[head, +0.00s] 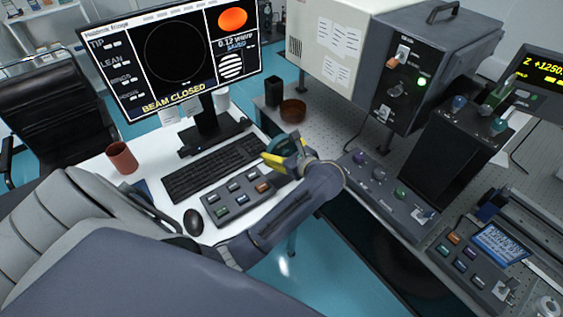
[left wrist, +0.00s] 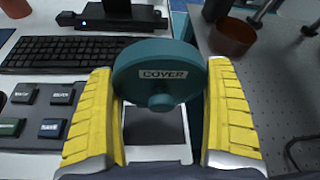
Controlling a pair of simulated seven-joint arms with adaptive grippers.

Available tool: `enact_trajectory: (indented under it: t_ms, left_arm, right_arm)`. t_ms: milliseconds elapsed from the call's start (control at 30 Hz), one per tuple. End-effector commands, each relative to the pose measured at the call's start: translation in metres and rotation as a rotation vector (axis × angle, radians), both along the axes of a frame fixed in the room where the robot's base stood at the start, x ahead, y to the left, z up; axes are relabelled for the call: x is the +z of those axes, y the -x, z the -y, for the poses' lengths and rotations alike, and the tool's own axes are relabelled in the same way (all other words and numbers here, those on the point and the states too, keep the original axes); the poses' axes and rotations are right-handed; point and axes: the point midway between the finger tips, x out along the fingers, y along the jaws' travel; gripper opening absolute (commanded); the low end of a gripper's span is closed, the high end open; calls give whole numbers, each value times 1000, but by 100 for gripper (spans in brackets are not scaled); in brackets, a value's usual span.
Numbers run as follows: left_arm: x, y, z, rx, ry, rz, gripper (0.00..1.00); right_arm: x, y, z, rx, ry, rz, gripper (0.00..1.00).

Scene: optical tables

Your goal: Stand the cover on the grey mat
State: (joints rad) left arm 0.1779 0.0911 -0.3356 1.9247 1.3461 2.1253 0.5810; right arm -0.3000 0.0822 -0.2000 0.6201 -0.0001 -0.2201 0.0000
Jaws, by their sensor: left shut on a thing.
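The cover (left wrist: 160,72) is a teal round disc with a knob and a "COVER" label, held between the yellow fingers of my left gripper (left wrist: 160,112). In the head view, the cover (head: 280,144) shows as a teal patch at the left gripper (head: 286,153), above the desk's right edge. A dark grey rectangle, which looks like the grey mat (left wrist: 155,128), lies on the white desk beyond and below the cover; the cover hides part of it. In the head view I cannot make out the mat behind the gripper. My right gripper is not in view.
A keyboard (head: 215,168), button box (head: 238,198), mouse (head: 194,222) and brown mug (head: 122,158) occupy the white desk. A monitor (head: 180,55) stands behind. A brown bowl (head: 293,110) and black cup (head: 273,93) stand on the perforated table, across a gap from the desk.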

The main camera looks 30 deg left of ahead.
Motion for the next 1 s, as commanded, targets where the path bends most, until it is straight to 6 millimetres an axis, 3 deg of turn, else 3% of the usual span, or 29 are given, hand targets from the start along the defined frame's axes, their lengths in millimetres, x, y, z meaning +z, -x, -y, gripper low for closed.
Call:
enact_trajectory:
  t_ms: [133,367,700,1000]
  left_arm:
    - [-16,0,-1,0,-4,-1,51]
    - [-27,0,-1,0,-2,1,51]
    - [-63,0,-1,0,-2,0,51]
    - [-66,0,0,1,-1,1,51]
  right_arm:
    - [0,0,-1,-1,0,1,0]
    - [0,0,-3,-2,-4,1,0]
    - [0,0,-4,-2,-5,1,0]
    - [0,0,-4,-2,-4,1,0]
